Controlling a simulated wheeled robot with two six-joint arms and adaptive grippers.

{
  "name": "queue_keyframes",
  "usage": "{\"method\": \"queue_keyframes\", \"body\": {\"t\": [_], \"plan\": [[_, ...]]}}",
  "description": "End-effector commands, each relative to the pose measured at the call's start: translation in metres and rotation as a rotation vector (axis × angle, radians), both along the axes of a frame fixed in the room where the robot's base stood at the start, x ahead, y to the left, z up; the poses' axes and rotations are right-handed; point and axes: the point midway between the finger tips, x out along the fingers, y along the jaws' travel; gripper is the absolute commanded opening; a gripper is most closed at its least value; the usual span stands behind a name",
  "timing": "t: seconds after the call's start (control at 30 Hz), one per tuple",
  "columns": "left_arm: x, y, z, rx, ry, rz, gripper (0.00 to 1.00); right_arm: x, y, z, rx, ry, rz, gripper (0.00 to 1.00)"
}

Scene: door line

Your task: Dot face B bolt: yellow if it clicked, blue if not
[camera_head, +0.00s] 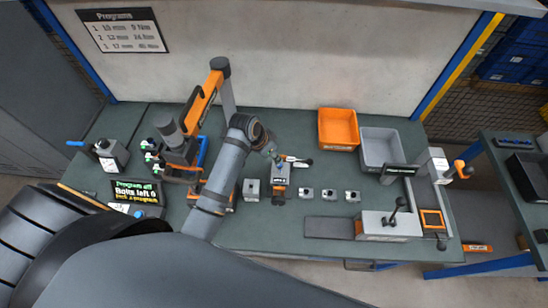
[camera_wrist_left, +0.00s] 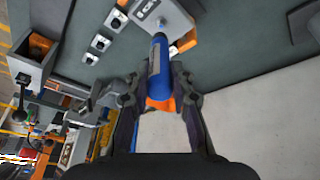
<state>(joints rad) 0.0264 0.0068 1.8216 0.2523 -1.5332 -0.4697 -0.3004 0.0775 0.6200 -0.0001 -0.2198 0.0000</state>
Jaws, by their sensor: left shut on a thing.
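My left gripper (camera_head: 277,155) reaches over the bench from the lower left. In the left wrist view it (camera_wrist_left: 158,88) is shut on a blue marker-like cylinder (camera_wrist_left: 157,65) with an orange end. The cylinder's far end points at a grey block (camera_wrist_left: 150,12) and overlaps a round bolt-like spot on it; I cannot tell whether they touch. In the head view the same grey block (camera_head: 280,175) stands just below the gripper. No face letter or coloured dot is readable. My right gripper is not in view.
Several small grey blocks (camera_head: 306,193) stand near the block. A screen (camera_head: 137,192) reads "Program off", "Bolts left 0". An orange-and-black tool arm (camera_head: 203,98) stands to the left. An orange bin (camera_head: 338,128) and grey bin (camera_head: 381,147) sit behind. A lever fixture (camera_head: 388,226) is right.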

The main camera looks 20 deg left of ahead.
Motion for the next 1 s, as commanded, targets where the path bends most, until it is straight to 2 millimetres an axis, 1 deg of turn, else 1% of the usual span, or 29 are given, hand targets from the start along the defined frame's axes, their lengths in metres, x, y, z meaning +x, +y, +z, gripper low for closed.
{"method": "queue_keyframes", "body": {"t": [0.2,0.4,1.0], "plan": [[0.001,0.000,0.021,0.000,-0.002,0.000,0.00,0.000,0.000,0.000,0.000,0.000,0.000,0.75],[0.000,0.000,0.035,0.000,0.000,-0.001,0.00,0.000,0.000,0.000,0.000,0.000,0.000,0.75],[0.000,0.000,0.037,0.000,0.000,0.000,0.00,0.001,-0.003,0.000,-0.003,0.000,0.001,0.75]]}}
